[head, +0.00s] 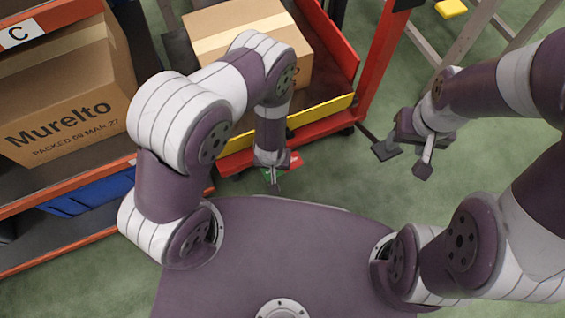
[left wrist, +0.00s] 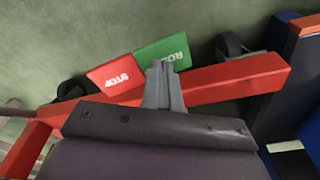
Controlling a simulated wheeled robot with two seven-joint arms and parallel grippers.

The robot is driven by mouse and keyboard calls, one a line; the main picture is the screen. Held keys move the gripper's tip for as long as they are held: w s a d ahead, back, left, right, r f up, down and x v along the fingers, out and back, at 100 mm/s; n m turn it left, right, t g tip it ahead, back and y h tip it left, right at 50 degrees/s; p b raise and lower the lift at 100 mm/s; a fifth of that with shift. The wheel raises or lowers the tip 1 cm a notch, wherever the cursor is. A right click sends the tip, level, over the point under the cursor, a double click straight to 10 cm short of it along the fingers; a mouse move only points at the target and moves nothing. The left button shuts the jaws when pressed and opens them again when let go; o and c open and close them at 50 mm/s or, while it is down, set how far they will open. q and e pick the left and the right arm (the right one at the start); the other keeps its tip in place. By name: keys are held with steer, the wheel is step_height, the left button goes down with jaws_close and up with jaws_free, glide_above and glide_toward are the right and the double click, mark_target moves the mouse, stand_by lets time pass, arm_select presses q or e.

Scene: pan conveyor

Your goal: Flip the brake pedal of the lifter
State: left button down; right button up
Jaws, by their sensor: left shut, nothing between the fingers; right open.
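The brake pedal has a red STOP half (left wrist: 116,75) and a green half (left wrist: 165,49) with partly hidden lettering. In the left wrist view it sits just beyond the lifter's red bar (left wrist: 235,76). In the head view, small parts of the red half (head: 295,160) and green half (head: 265,174) show beside my left gripper (head: 275,184). My left gripper is shut and empty; its fingertips (left wrist: 160,70) overlap the green half's edge in the picture. I cannot tell whether they touch it. My right gripper (head: 404,160) is open and empty, away from the lifter.
The lifter's yellow-edged platform (head: 335,108) carries a cardboard box (head: 300,72). A shelf (head: 60,178) at the left holds a Murelto box (head: 75,100) and a blue bin (head: 95,195). Black wheels (left wrist: 232,45) flank the pedal. Green floor (head: 345,180) is clear at the middle right.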

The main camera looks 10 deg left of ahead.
arm_select(q)
step_height(320, 180, up, 7)
steer(key=p, duration=0.6)
steer(key=shift+f, duration=0.1)
steer(key=s+g, duration=0.2)
steer(key=s, duration=0.2)
steer(key=a+r+m+t+p, duration=0.15)
steer(key=a+r, duration=0.25)
steer(key=r, duration=1.3)
steer(key=a+r+g+p, duration=0.1)
steer(key=a+r+p, duration=0.25)
steer(key=r, duration=1.35)
step_height(320, 180, up, 38)
steer(key=a+t+p, duration=0.1)
steer(key=p, duration=3.6)
steer(key=shift+w+a+r, duration=0.2)
steer(key=shift+w+r, duration=0.05)
steer(key=shift+w, duration=0.2)
